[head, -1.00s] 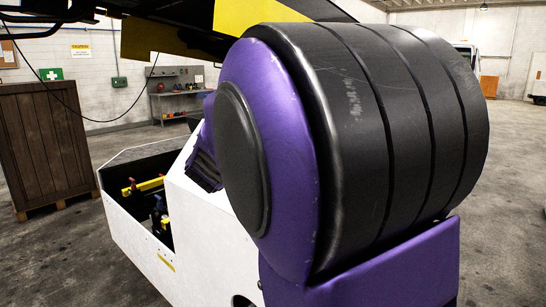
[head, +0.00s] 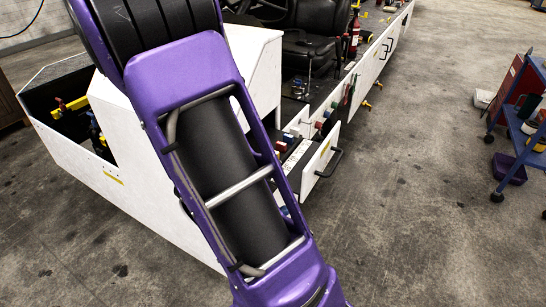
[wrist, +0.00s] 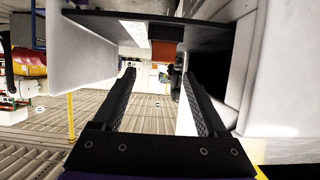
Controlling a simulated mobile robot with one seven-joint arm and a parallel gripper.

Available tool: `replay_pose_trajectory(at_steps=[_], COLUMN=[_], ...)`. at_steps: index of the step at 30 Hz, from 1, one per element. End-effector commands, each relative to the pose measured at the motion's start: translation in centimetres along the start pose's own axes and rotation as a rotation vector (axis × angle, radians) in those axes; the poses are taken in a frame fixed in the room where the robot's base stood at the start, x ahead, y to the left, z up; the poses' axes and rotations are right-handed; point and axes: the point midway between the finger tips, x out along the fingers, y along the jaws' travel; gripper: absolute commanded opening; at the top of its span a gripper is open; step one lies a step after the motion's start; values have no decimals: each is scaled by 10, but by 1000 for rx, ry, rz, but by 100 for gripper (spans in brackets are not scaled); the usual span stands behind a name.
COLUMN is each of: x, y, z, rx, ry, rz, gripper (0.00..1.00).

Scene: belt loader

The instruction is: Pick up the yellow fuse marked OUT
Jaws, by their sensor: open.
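I cannot make out a yellow fuse marked OUT in either view. In the head view a pulled-out drawer or hatch (head: 321,160) with a white front and a black handle stands open at the side of the white loader (head: 180,222). Small red and blue parts (head: 284,143) show beside it, too small to read. My purple arm covers part of this area. In the wrist view my gripper (wrist: 158,76) is open, with nothing between its two black fingers. White panels and a dark board surround the fingers. My gripper is out of sight in the head view.
A blue trolley (head: 511,135) with a purple bin stands at the right. The loader's black seat (head: 309,42) and a red extinguisher (head: 353,32) are at the top. Small handles stick out along the loader's side. The concrete floor (head: 420,215) between loader and trolley is clear.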

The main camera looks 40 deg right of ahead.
Motion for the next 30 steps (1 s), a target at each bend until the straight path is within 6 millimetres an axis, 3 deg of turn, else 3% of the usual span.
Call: replay_pose_trajectory(at_steps=[3, 11, 19, 29, 30], x=[23, 41, 80, 88, 88], y=[1, -1, -2, -3, -3], z=[1, 0, -2, -2, -2], rx=[1, 1, 2, 1, 1], ry=[1, 1, 0, 0, 0], rz=[3, -1, 2, -2, -2], gripper=[75, 75, 75, 75, 71])
